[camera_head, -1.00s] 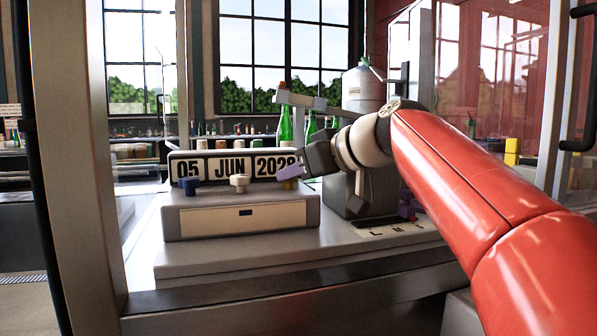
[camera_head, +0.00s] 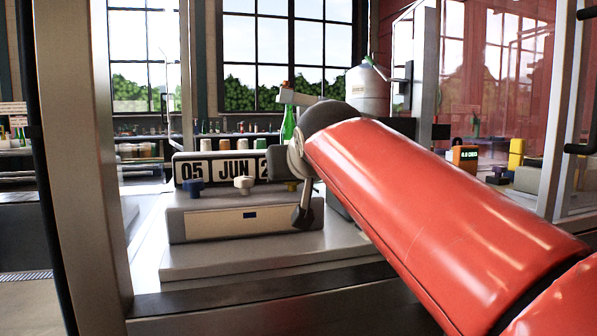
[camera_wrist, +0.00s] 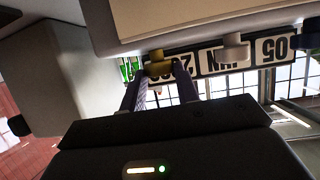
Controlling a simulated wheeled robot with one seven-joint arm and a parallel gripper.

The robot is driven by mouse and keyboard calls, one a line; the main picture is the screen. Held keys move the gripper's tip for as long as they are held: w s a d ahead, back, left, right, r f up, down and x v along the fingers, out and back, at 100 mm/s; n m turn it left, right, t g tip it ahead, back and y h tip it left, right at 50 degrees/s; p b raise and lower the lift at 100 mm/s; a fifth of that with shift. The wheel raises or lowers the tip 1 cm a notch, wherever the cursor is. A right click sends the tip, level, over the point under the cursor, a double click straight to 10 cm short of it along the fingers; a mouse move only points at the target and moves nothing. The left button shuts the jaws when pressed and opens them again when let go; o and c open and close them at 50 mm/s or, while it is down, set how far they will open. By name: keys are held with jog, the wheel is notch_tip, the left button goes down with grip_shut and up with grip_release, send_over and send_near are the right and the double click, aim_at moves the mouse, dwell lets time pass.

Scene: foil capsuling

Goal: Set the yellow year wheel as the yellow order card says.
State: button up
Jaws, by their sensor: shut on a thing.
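The date stamp unit (camera_head: 247,223) stands on the bench with windows reading 05, JUN and a year window (camera_head: 263,169) of which only the leading 2 shows past my arm. The yellow year wheel (camera_wrist: 158,67) sits between the two fingers of my gripper (camera_wrist: 160,73) in the wrist view, and the gripper is shut on it. In the wrist view the unit appears upside down, and a finger hides part of the year. In the head view my red arm covers most of the gripper. I cannot see the yellow order card.
The blue knob (camera_head: 193,187) and the white knob (camera_head: 243,184) stand left of the yellow wheel. A green bottle (camera_head: 288,121) and a grey tank (camera_head: 367,93) stand behind. A grey block (camera_wrist: 58,75) is close beside my gripper in the wrist view.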

jog(key=shift+a+m+h, duration=0.2)
jog(key=shift+m+h, duration=0.65)
jog(key=shift+h, duration=0.1)
jog(key=shift+a+m+h, duration=0.25)
jog(key=shift+m+h, duration=0.65)
jog(key=shift+h, duration=0.1)
jog(key=shift+a+m+h, duration=0.2)
jog(key=shift+m+h, duration=0.65)
jog(key=shift+h, duration=0.1)
jog(key=shift+f, duration=0.1)
jog(key=o, duration=1)
jog(key=shift+s, duration=0.1)
jog(key=v, duration=0.7)
jog(key=shift+s+a+r, duration=0.2)
jog(key=shift+a+r, duration=0.05)
jog(key=shift+r, duration=0.05)
